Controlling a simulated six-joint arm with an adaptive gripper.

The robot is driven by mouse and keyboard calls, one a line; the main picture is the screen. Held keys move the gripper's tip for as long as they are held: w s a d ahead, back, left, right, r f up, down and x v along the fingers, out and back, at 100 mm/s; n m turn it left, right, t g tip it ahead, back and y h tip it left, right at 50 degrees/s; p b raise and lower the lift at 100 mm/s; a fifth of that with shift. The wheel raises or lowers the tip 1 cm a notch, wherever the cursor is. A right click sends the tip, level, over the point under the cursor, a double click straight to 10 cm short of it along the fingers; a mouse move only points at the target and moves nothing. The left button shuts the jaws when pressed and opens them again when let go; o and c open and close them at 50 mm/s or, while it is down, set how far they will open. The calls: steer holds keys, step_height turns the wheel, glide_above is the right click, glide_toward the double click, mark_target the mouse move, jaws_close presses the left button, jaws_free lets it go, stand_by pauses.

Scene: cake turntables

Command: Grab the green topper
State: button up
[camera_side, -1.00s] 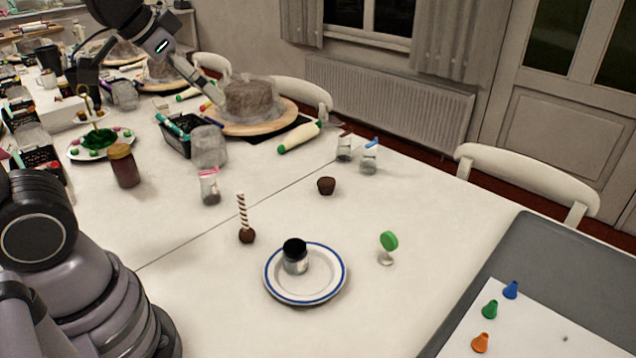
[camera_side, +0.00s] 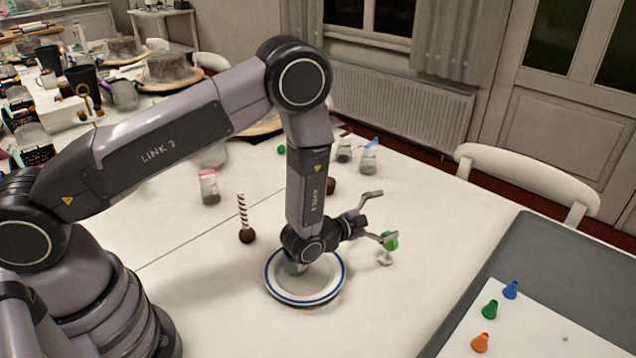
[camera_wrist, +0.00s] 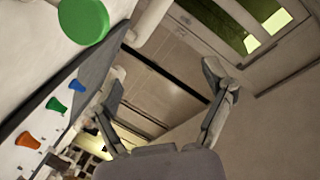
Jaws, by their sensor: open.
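The green topper (camera_side: 391,240) is a round green disc on a small pale foot. It stands upright on the white table, right of the plate. In the wrist view the green disc (camera_wrist: 84,20) is at the top left, outside the gap between the fingers. My gripper (camera_side: 380,216) is open and empty, pointing right. In the side view its lower fingertip overlaps the topper's edge; I cannot tell whether they touch. In the wrist view my gripper (camera_wrist: 163,85) has its fingers spread wide.
A blue-rimmed plate (camera_side: 304,298) lies below my wrist, its jar mostly hidden. A striped stick in a brown ball (camera_side: 246,236) stands to the left. Blue, green and orange (camera_side: 480,342) nozzles stand on a white sheet at right. Table in front of the topper is clear.

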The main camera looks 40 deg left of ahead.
mark_target(388, 247)
steer(key=f, duration=0.8)
steer(key=shift+s, duration=0.3)
steer(key=shift+x, duration=1.2)
steer(key=shift+w+d, duration=0.15)
steer(key=shift+w, duration=0.2)
steer(key=c, duration=0.9)
